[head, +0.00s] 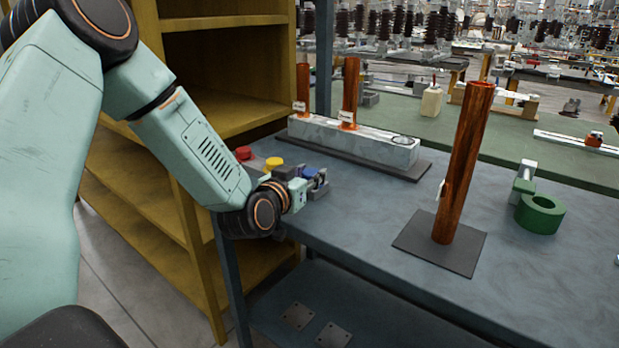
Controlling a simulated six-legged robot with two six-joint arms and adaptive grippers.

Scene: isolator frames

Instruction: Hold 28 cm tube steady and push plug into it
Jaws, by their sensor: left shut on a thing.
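A tall copper-coloured tube (463,165) stands upright on a dark square mat (470,262) on the right of the bench, with a small white tag on its side. Two more copper tubes, a left one (303,88) and a right one (350,88), stand in a grey block (372,146); their tags are too small to read. A red plug (243,153) and a yellow plug (273,163) sit at the bench's left edge. My left gripper (314,184) is beside them, shut on a blue plug (309,172), which its fingers partly hide. My right gripper is out of view.
A green ring (540,214) lies right of the tall tube, with a grey-white piece (524,177) behind it. A yellow shelf unit (215,70) stands close on the left, behind my left arm. The grey bench top (350,225) between gripper and mat is clear.

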